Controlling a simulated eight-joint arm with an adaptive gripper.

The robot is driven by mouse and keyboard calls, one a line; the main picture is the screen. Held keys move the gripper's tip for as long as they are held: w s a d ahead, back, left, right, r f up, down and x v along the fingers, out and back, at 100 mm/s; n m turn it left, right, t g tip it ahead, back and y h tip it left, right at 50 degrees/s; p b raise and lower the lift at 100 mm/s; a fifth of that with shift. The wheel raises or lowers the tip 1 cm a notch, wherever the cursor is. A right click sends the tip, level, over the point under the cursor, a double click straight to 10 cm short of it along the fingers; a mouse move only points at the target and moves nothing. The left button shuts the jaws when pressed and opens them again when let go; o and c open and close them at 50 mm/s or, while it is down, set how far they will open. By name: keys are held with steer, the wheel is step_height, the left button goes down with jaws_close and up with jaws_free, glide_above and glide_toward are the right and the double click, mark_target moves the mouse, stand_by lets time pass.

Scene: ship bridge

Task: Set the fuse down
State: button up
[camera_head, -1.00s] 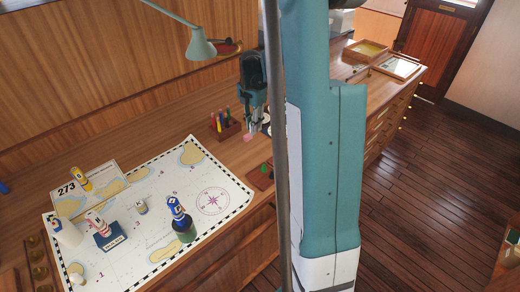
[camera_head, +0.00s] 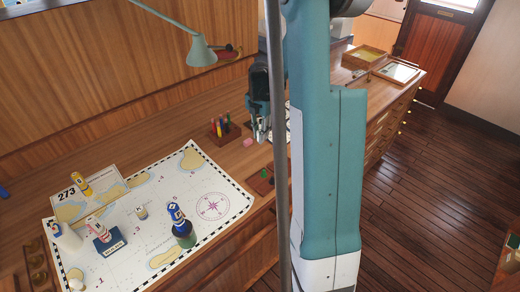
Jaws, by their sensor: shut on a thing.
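My gripper (camera_head: 261,135) points down low over the wooden desk, just right of the pen holder. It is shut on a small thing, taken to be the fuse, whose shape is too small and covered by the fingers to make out. I cannot tell whether it touches the desk (camera_head: 160,128). A small pink block (camera_head: 248,142) lies on the desk just left of the fingertips.
The pen holder (camera_head: 224,133) with several coloured pens stands close on the left. A chart (camera_head: 215,180) carries a dark bottle (camera_head: 182,232) and other small items. A lamp (camera_head: 201,52) hangs over the back. My arm hides the desk to the right.

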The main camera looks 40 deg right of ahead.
steer(key=shift+f, duration=1.8)
steer(key=shift+f, duration=2.1)
steer(key=shift+f, duration=0.15)
steer(key=o, duration=0.9)
steer(key=shift+r, duration=0.2)
steer(key=shift+r, duration=6)
